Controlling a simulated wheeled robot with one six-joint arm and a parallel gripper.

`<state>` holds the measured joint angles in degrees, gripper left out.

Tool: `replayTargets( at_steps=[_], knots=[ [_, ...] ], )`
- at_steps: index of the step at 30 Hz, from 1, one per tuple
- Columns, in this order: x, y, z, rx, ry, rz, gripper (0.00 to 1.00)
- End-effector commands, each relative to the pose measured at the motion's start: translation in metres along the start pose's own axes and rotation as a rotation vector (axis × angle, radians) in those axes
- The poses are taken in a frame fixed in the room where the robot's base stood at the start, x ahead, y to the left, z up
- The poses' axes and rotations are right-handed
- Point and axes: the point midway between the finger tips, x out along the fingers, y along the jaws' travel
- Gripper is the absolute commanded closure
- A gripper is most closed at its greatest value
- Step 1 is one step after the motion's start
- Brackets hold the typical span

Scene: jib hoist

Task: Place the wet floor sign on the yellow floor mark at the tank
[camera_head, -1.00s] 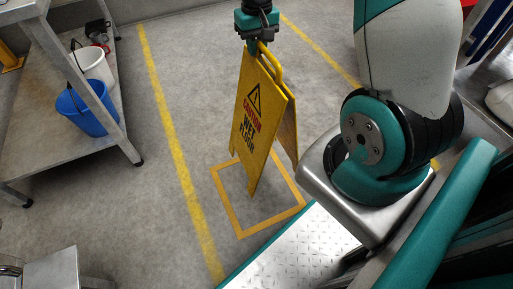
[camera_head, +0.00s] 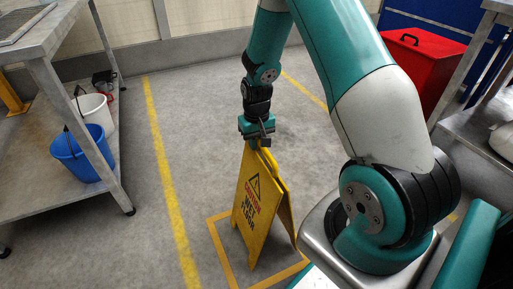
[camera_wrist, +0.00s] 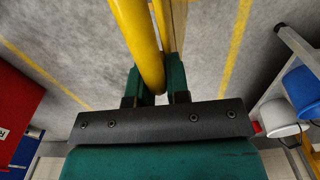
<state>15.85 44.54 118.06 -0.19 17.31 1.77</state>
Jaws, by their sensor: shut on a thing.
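The yellow wet floor sign (camera_head: 252,207) stands upright with its two panels spread, below my gripper in the head view. My gripper (camera_head: 262,143) is at the top of the sign, shut on its handle. In the wrist view the yellow handle (camera_wrist: 138,40) lies between the two green fingers of my gripper (camera_wrist: 155,88). The yellow floor mark (camera_head: 222,254) is a square outline on the grey floor. The sign appears over or within this outline. I cannot tell whether its feet touch the floor. The mark's near part is cut off by the picture's lower edge.
A metal table (camera_head: 45,62) at left has a blue bucket (camera_head: 82,155) and a white bucket (camera_head: 97,112) on its lower shelf. A yellow floor line (camera_head: 165,180) runs beside it. A red bin (camera_head: 425,72) stands at back right. The floor behind the sign is clear.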

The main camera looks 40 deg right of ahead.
Motion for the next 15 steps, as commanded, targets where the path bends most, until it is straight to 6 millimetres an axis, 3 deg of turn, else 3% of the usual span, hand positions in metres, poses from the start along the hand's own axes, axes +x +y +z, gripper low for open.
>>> replayTargets(
  at_steps=[3, 14, 15],
  knots=[
    [0.0151, 0.0000, -0.0002, 0.000, 0.000, 0.000, 1.00],
    [0.0175, 0.0000, -0.0003, 0.000, 0.001, 0.000, 1.00],
    [0.0170, 0.0001, -0.0002, 0.000, 0.001, 0.000, 0.75]
  ],
)
